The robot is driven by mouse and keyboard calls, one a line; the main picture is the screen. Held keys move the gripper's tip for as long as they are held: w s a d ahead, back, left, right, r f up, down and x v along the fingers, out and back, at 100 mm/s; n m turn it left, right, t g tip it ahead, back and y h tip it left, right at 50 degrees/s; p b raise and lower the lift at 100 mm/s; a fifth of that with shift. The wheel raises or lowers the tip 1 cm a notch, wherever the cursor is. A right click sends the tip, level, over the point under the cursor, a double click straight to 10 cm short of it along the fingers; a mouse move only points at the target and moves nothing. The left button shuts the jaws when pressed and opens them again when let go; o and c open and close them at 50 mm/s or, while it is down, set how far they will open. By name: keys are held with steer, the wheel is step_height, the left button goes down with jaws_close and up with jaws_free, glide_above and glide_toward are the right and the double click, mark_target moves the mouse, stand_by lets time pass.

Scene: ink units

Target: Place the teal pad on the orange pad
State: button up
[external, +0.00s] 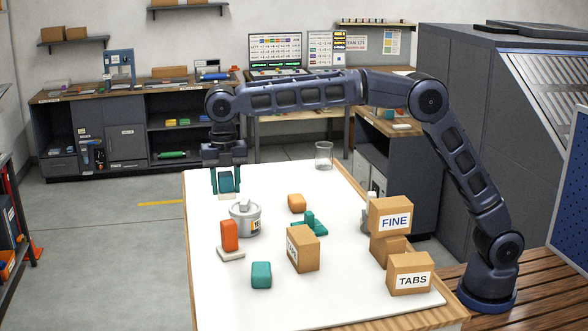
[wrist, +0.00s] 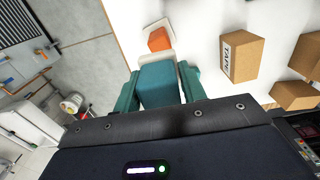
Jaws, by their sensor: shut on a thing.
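My gripper (external: 226,188) is at the left far part of the white table, its two teal fingers shut on a teal pad (external: 226,181). The held pad also shows between the fingers in the wrist view (wrist: 159,84). A pale plate (external: 227,196) shows just under it; I cannot tell whether it is joined to the pad. An orange pad (external: 229,235) stands upright on a pale base (external: 231,254), nearer the camera than my gripper and apart from it. An orange piece on a pale base also shows beyond the held pad in the wrist view (wrist: 159,39).
Another orange block (external: 296,202), a teal stepped piece (external: 311,224), a teal block (external: 261,274) and several cardboard boxes (external: 303,250) occupy the table. A glass beaker (external: 324,155) stands at the far edge.

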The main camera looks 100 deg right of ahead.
mark_target(228, 222)
steer(key=shift+f, duration=3.5)
steer(key=o, duration=1)
steer(key=shift+f, duration=0.1)
